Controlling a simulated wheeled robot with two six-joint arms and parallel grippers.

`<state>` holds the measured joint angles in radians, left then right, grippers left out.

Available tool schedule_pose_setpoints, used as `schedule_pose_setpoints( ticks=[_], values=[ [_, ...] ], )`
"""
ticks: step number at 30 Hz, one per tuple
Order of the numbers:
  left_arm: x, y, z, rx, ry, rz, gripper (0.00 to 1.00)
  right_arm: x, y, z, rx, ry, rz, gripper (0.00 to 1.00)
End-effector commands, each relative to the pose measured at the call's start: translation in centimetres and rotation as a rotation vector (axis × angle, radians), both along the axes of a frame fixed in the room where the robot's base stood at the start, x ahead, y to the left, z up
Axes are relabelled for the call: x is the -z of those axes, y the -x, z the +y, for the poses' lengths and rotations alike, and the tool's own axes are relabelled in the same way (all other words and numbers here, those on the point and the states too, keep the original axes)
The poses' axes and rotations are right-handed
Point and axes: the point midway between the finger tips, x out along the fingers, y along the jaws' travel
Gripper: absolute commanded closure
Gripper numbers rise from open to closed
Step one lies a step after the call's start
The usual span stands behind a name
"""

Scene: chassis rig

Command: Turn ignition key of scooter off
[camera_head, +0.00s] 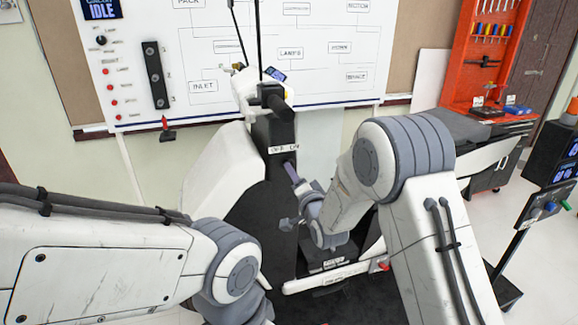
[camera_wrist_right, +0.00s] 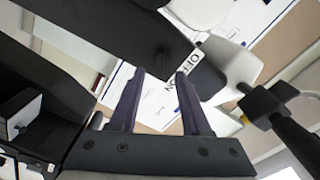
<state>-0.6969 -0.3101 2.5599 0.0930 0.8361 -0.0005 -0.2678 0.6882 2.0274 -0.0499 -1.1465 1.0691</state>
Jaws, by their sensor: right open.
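The scooter's white front body (camera_head: 222,172) stands in the middle of the head view, with a dark steering column (camera_head: 272,128). A white OFF/ON label (camera_head: 284,149) is on the column. The label also shows in the right wrist view (camera_wrist_right: 188,80), beside a black panel (camera_wrist_right: 115,38). A small dark spot (camera_wrist_right: 162,52) on this panel may be the ignition key; its setting cannot be made out. My right gripper (camera_head: 289,163) is just below the label in the head view. In the wrist view its two purplish fingers (camera_wrist_right: 160,73) are apart, with nothing visibly held. My left gripper is out of view.
A whiteboard (camera_head: 235,60) with a wiring diagram hangs behind the scooter. An orange tool rack (camera_head: 484,55) stands at the right, above a dark cabinet. A black handlebar grip (camera_wrist_right: 262,103) is near the right finger in the wrist view.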

Motion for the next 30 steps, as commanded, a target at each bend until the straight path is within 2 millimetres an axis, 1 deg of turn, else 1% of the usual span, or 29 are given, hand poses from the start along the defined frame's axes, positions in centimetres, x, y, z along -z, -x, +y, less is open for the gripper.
schedule_pose_setpoints(
  ticks=[1, 3, 6, 9, 13, 20, 21, 23, 24, 25, 30],
  values=[
    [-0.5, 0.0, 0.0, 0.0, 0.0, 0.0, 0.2, -0.2, -0.9, 0.3, 0.0, 0.0, -0.001, 0.53],
    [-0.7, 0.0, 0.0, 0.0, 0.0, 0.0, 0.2, -0.1, -2.0, 0.7, 0.0, 0.0, 0.0, 0.53],
    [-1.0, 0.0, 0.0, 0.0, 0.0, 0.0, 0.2, -0.1, -3.3, 1.1, -0.001, 0.0, 0.0, 0.53],
    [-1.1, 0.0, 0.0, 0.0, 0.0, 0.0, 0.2, 0.0, -4.1, 1.4, 0.0, 0.001, 0.001, 0.53],
    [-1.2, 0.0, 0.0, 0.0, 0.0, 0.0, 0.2, 0.0, -4.6, 1.6, -0.001, 0.001, 0.0, 0.53],
    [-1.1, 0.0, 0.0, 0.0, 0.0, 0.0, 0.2, 0.0, -4.6, 1.6, 0.0, 0.001, 0.001, 0.53],
    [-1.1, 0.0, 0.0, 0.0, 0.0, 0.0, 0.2, 0.0, -4.6, 1.6, 0.0, 0.001, 0.001, 0.56],
    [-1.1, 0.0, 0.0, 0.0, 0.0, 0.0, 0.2, 0.0, -4.6, 1.6, 0.0, 0.001, 0.001, 0.79],
    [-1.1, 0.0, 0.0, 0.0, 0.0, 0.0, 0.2, 0.0, -4.6, 1.6, 0.0, 0.001, 0.001, 0.95],
    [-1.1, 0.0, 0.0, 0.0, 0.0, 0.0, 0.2, 0.0, -4.6, 1.6, 0.0, 0.001, 0.001, 1.0],
    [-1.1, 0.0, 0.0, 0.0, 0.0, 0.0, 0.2, 0.1, -4.6, 1.5, 0.0, 0.004, 0.0, 1.0]
  ],
)
